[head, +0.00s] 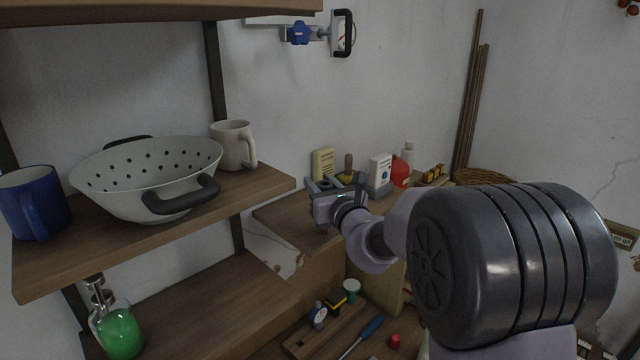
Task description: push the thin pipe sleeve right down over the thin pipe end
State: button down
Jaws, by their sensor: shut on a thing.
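The thin pipe end cannot be made out from here. I cannot tell whether sleeve and pipe touch. My own arm hides much of the right side.
A shelf (150,235) on the left bears a colander (150,175), a blue mug (35,203) and a cream mug (233,146). A screwdriver (362,336) and small items lie below.

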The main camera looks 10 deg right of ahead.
jog(key=shift+f+b, duration=1)
jog(key=shift+f, duration=0.2)
dwell(0.5)
dwell(0.6)
jog(key=c, duration=0.9)
grip_release()
jog(key=shift+s, duration=0.1)
jog(key=shift+s+d+b, duration=0.2)
jog(key=shift+s+b, duration=0.1)
jog(key=shift+s, duration=0.65)
jog(key=shift+s+d+b, duration=0.15)
jog(key=shift+s+b, duration=0.1)
jog(key=shift+s, duration=0.7)
jog(key=shift+s+d+b, duration=0.2)
jog(key=shift+s+b, duration=0.1)
jog(key=shift+s, duration=0.65)
